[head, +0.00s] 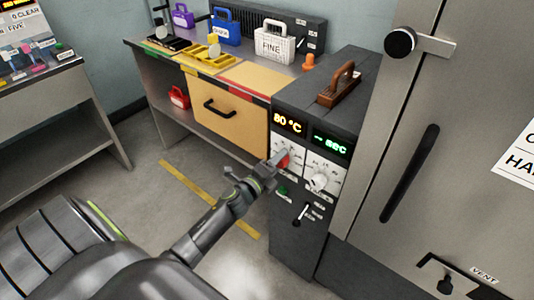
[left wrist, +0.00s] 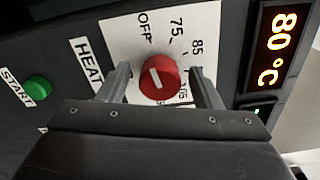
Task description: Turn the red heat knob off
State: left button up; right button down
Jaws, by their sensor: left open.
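The red heat knob (head: 285,161) is on the front of the dark control cabinet, below a display reading 80 °C. In the left wrist view the knob (left wrist: 158,77) sits on a white dial plate marked OFF, 75, 85 and more, with a short white line on its face. My left gripper (head: 274,164) is open at the knob. In the left wrist view its fingers (left wrist: 160,71) stand on either side of the knob, with gaps showing. My right gripper is not in view.
A green START button (head: 282,190) and a black switch (head: 300,212) are below. A brown-handled block (head: 340,88) stands on the cabinet. A large grey door (head: 460,130) is at right.

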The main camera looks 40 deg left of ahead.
pick_arm(q)
jog(key=s+a+b, duration=0.1)
jog(key=s+b, duration=0.6)
jog(key=s, duration=1)
jog(key=shift+a, duration=0.2)
jog(key=shift+f, duration=0.1)
jog(key=s+a+f+n+g+y+p, duration=0.1)
jog(key=s+a+f+n+g+p, duration=0.2)
jog(key=f, duration=0.6)
jog(key=s+a+f+n+g+y, duration=0.1)
jog(key=s+f+n+g+y, duration=0.15)
jog(key=f+n, duration=0.55)
jog(key=s+a+f+n+g+y+p, duration=0.1)
jog(key=s+a+f+n+g+p, duration=0.2)
jog(key=f, duration=0.8)
jog(key=s+d+f+n+g, duration=0.2)
jog(key=s+f, duration=0.3)
jog(key=s, duration=0.3)
jog(key=s+d+f+n+g+h+p, duration=0.1)
jog(key=s+d+f+n+g, duration=0.2)
jog(key=s, duration=0.5)
jog(key=s+d+f+n+g+h+p, duration=0.1)
jog(key=s+d+f+n+g, duration=0.2)
jog(key=s+d+f, duration=0.2)
jog(key=s+f, duration=0.1)
jog(key=s, duration=0.2)
jog(key=shift+s+d+f, duration=0.15)
jog(key=shift+d+f, duration=0.15)
